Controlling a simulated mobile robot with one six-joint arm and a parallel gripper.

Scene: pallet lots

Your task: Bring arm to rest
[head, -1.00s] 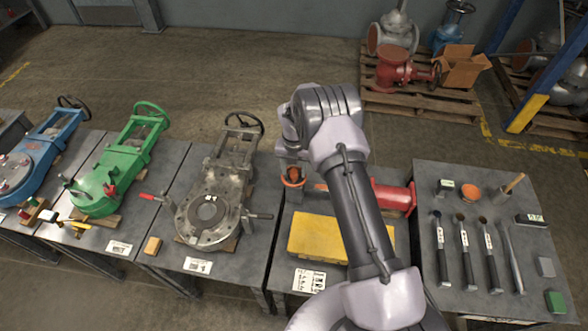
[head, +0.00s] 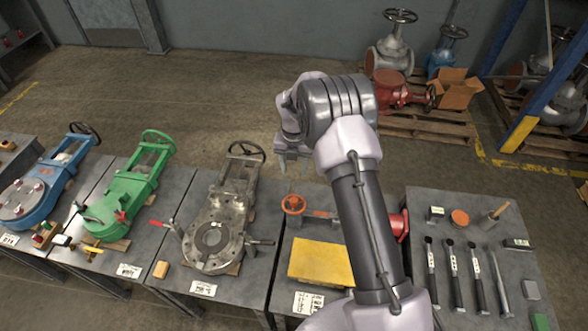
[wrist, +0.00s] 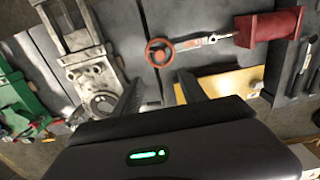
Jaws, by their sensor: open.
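My gripper (head: 292,163) is at the end of my raised arm, above the back of the table that holds a yellow block and a red valve. In the wrist view my gripper (wrist: 160,90) shows two dark fingers spread apart with nothing between them. An orange-red handwheel (wrist: 159,52) with a metal stem lies beyond the fingertips, apart from them. The handwheel also shows in the head view (head: 293,204), just below my gripper. My arm hides part of the red valve body (head: 398,226), which shows whole in the wrist view (wrist: 270,27).
A yellow block (head: 321,263) lies on the same table. Grey (head: 222,225), green (head: 128,198) and blue (head: 45,190) valves lie on tables to the left. Tools lie on the right table (head: 415,280). A pallet with valves (head: 425,125) stands behind.

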